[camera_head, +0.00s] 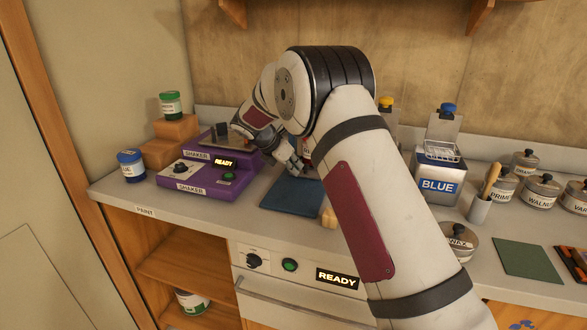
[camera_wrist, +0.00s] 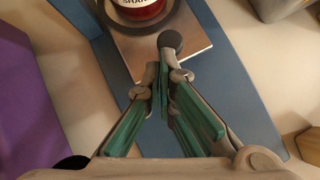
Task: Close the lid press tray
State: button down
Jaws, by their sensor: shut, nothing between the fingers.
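The lid press has a blue base (camera_head: 291,196), partly hidden behind my arm in the head view. In the wrist view, its metal tray (camera_wrist: 140,58) lies over the blue base (camera_wrist: 237,95). A dark round knob (camera_wrist: 171,40) is at the tray's near edge. A can with a red label (camera_wrist: 140,8) stands on the tray, cut off by the frame's top. My gripper (camera_wrist: 164,72) is shut and empty, its fingertips right by the knob; whether they touch it I cannot tell. In the head view my gripper (camera_head: 301,168) is small, over the blue base.
A purple shaker (camera_head: 210,175) stands left of the press, with a blue-lidded jar (camera_head: 131,166) beyond it. A small wooden block (camera_head: 329,217) lies by the base's right side. A BLUE tin (camera_head: 440,180), a brush cup (camera_head: 480,208) and several lidded pots stand to the right.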

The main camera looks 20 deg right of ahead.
jog(key=a, duration=0.1)
jog(key=s+a+p, duration=0.1)
jog(key=s+a+r, duration=0.1)
jog(key=a, duration=0.1)
jog(key=shift+r, duration=0.1)
jog(key=v, duration=0.9)
jog(key=s+d+r+m+y+p, duration=0.2)
jog(key=s+r+m, duration=0.4)
jog(key=s, duration=0.5)
jog(key=s+d+r+m+y+p, duration=0.1)
jog(key=s+d+r+m+p, duration=0.3)
jog(key=s+r, duration=0.6)
jog(key=s+a+f+m+y, duration=0.1)
jog(key=s+m, duration=0.5)
jog(key=s, duration=0.8)
jog(key=s+a+f+m+y+p, duration=0.1)
jog(key=s+m, duration=0.6)
jog(key=s, duration=0.8)
jog(key=shift+a+f+t+y, duration=0.3)
jog(key=shift+a+f+y, duration=0.3)
jog(key=shift+y, duration=0.5)
